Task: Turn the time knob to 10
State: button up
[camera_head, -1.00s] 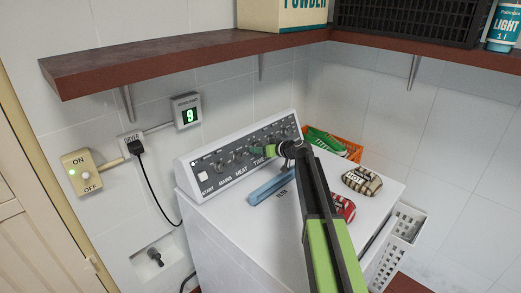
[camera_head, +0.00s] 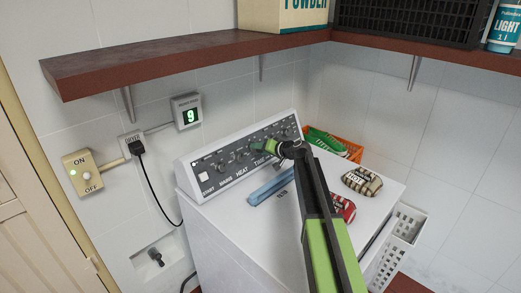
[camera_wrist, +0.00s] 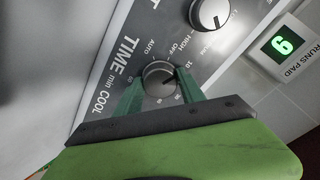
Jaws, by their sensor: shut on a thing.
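The exact pointer setting is too small to read for sure. In the head view my gripper (camera_head: 265,147) reaches the panel (camera_head: 215,165) and hides the knob.
Another knob (camera_wrist: 209,13) sits close by on the panel. The display (camera_head: 190,113) on the wall reads 9. A blue bar (camera_head: 271,186), a striped pack (camera_head: 361,181) and a red pack (camera_head: 343,209) lie on the dryer top. A shelf (camera_head: 180,62) overhangs behind.

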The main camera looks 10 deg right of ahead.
jog(key=shift+m, duration=0.6)
jog(key=o, duration=1.4)
jog(key=shift+c, duration=0.2)
jog(key=p+v, duration=0.7)
jog(key=v, duration=1)
